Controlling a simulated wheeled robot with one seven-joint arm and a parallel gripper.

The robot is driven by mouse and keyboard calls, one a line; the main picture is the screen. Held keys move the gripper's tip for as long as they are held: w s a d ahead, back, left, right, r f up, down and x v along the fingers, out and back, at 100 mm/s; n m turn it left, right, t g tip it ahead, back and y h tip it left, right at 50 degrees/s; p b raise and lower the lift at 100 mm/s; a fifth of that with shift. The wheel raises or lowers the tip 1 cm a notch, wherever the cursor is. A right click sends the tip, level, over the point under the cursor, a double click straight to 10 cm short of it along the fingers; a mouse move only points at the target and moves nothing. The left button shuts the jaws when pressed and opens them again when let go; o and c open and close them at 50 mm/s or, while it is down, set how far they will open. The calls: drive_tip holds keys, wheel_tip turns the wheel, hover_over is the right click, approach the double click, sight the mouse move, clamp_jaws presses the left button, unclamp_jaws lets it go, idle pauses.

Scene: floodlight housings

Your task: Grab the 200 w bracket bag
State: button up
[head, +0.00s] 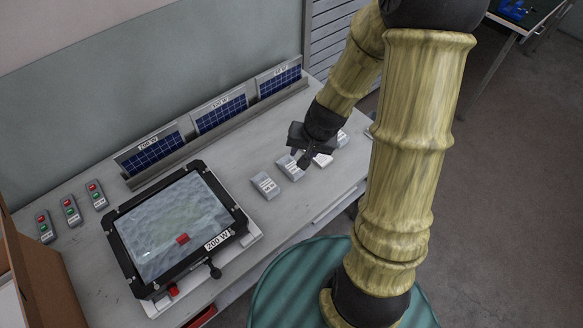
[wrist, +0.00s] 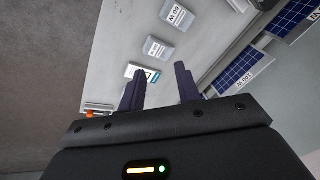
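Several small grey bags with white labels lie in a row on the grey table (head: 235,262): one (head: 265,185) nearest the floodlight, one (head: 289,167) just below my gripper, and others partly hidden by it. My gripper (head: 303,162) hangs above this row. In the wrist view its two dark fingers (wrist: 159,68) are apart with nothing held between them. A bag (wrist: 142,73) shows just beyond the fingertips, another (wrist: 158,48) farther off, and a third (wrist: 177,15) at the top that seems to read 60 W. I cannot tell which bag is marked 200 W.
A floodlight housing (head: 172,226) labelled 200 W lies on the table. Solar panels (head: 220,113) stand in a rack along the back. Several remotes (head: 71,209) with red and green buttons lie at the left, near a cardboard box (head: 38,262). Bare table surrounds the bags.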

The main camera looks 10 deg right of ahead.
drive_tip(key=s+r+n+h, duration=0.1)
drive_tip(key=s+r+n, duration=0.3)
drive_tip(key=s+r, duration=0.4)
drive_tip(key=shift+s+r+g+h, duration=0.3)
drive_tip(key=shift+s+r, duration=0.05)
drive_tip(key=shift+s, duration=0.25)
drive_tip(key=shift+o, duration=0.4)
drive_tip(key=shift+w, duration=0.15)
